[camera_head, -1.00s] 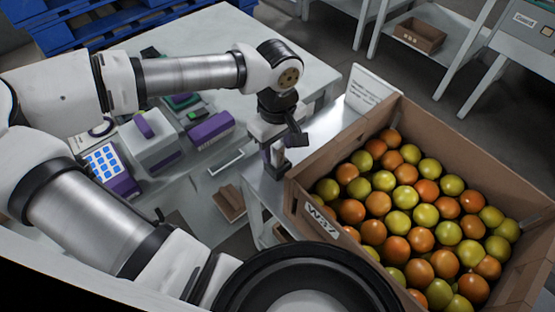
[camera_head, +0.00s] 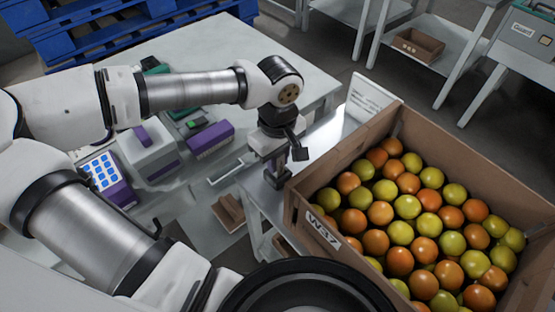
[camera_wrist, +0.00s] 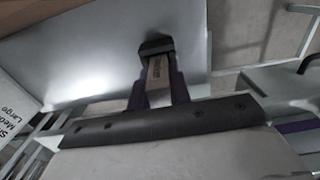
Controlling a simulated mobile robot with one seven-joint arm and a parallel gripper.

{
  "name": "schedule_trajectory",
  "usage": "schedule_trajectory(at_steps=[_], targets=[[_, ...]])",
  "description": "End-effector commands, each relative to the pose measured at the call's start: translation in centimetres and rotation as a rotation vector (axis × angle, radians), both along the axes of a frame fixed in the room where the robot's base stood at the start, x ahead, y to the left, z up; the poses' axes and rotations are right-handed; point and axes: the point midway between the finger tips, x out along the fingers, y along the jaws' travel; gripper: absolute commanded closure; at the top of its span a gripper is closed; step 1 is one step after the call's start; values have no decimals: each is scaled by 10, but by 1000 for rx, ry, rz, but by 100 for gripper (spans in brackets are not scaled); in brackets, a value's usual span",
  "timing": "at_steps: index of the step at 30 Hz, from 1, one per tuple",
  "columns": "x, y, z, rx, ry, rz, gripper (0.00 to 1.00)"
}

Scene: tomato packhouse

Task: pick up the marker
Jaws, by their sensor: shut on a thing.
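My gripper (camera_head: 279,179) points down over the narrow metal table, just left of the tomato crate. In the wrist view its purple fingers converge to black tips (camera_wrist: 156,47). The fingers are shut on the marker (camera_wrist: 158,70), of which only a narrow grey-brown strip with dark print shows between them. The rest of the marker is hidden by the fingers and tips. In the head view the marker is too small and covered to make out.
A purple-and-white device (camera_head: 148,150) and purple box (camera_head: 210,142) sit on the left table. Bare metal (camera_wrist: 80,60) lies beneath the fingers.

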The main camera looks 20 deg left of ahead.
Motion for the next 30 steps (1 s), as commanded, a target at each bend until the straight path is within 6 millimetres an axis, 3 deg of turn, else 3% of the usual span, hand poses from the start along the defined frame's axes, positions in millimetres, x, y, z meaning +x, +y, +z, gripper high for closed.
schedule_trajectory(at_steps=[8,30], targets=[[0,0,28,1,-1,1,100],[0,0,171,0,-1,1,100]])
